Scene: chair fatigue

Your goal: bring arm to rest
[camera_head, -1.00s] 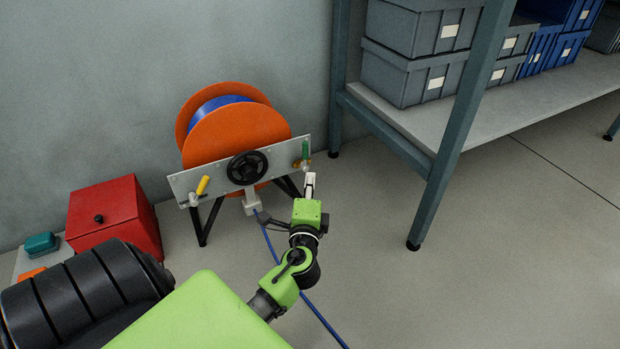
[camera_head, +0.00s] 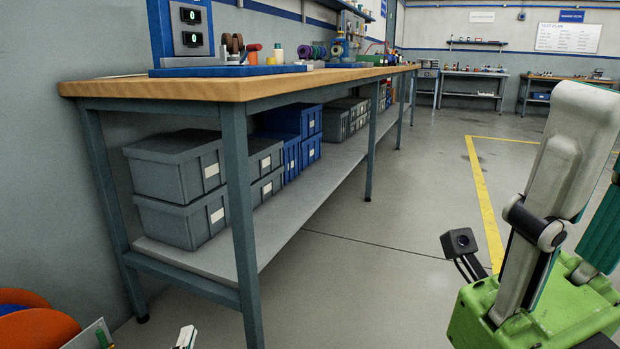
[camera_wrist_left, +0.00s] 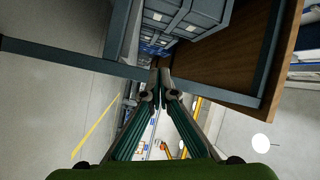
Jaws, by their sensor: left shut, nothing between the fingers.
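Only the pale fingertips of my left gripper (camera_head: 186,337) show at the bottom edge of the head view, low in front of the near end of the workbench. The left wrist view shows its grey and teal fingers (camera_wrist_left: 160,85) together with nothing between them. They point past the bench's near leg. My other gripper (camera_head: 588,130), which I take as the right one, is large and close at the right edge. Its pale finger points up from a green body. The second finger is partly cut off, so its opening is unclear.
The workbench (camera_head: 248,90) runs away from its near end, with grey bins (camera_head: 180,165) and blue bins (camera_head: 300,155) on its lower shelf. An orange reel (camera_head: 38,330) is at the bottom left. Open floor (camera_head: 385,270) lies right of the bench.

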